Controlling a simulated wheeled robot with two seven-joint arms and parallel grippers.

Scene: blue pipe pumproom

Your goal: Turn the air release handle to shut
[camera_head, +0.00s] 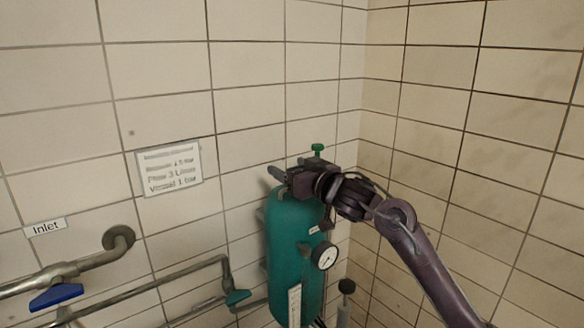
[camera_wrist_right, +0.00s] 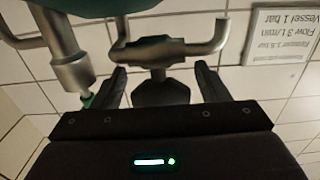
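A green vessel (camera_head: 290,245) stands in the corner, with a green knob (camera_head: 317,149) above its top. My right gripper (camera_head: 279,181) is at the vessel's top. In the right wrist view, which shows the scene upside down, its two fingers (camera_wrist_right: 162,84) are spread. A dark handle (camera_wrist_right: 161,93) on a metal pipe (camera_wrist_right: 160,52) sits between them, with a gap visible on each side. It may be the air release handle; no label on it is readable. In the head view my gripper hides this handle. My left gripper is out of view.
A pressure gauge (camera_head: 326,256) is on the vessel's front. A sign (camera_head: 169,171) hangs on the tiled wall.

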